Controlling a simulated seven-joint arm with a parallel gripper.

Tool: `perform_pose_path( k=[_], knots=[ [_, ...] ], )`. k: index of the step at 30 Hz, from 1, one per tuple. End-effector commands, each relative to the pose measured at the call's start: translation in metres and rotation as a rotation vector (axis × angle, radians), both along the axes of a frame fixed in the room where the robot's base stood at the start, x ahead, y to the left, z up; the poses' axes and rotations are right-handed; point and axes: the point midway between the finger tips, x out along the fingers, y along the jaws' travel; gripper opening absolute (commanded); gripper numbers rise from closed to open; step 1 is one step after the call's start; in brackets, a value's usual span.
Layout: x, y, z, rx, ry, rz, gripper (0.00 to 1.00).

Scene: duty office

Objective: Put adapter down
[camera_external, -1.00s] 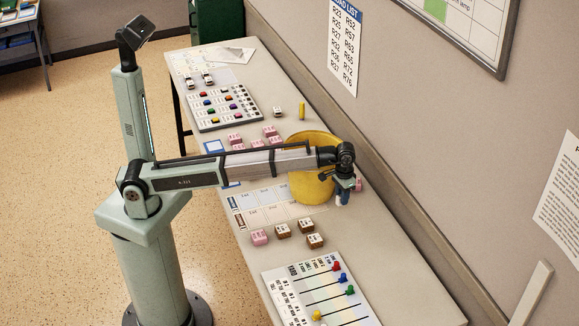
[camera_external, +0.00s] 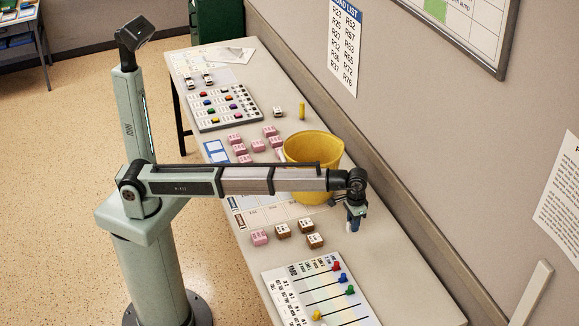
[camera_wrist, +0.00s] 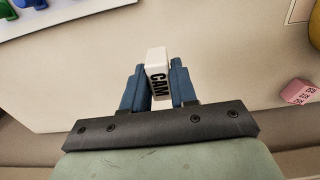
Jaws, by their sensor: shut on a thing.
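My gripper (camera_external: 354,222) is over the right side of the long table (camera_external: 400,270), to the right of the brown and pink blocks. In the external view only a small pale bit of the adapter (camera_external: 351,227) shows below the fingers. I cannot tell whether it touches the table.
A yellow bucket (camera_external: 313,170) stands behind my arm. Brown blocks (camera_external: 315,240) and a pink block (camera_external: 259,237) lie left of my gripper. A slider board (camera_external: 318,292) lies in front. A pink block (camera_wrist: 299,91) shows at the wrist view's right.

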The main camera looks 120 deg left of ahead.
Motion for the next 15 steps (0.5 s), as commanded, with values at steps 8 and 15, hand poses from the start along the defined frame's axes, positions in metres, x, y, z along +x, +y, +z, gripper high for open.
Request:
perform_pose_path(
  k=[8,15],
  knots=[
    [-0.001,0.0,-0.04,0.0,0.001,0.0,0.0],
    [-0.001,0.0,-0.061,-0.001,0.002,0.0,0.0]
  ],
)
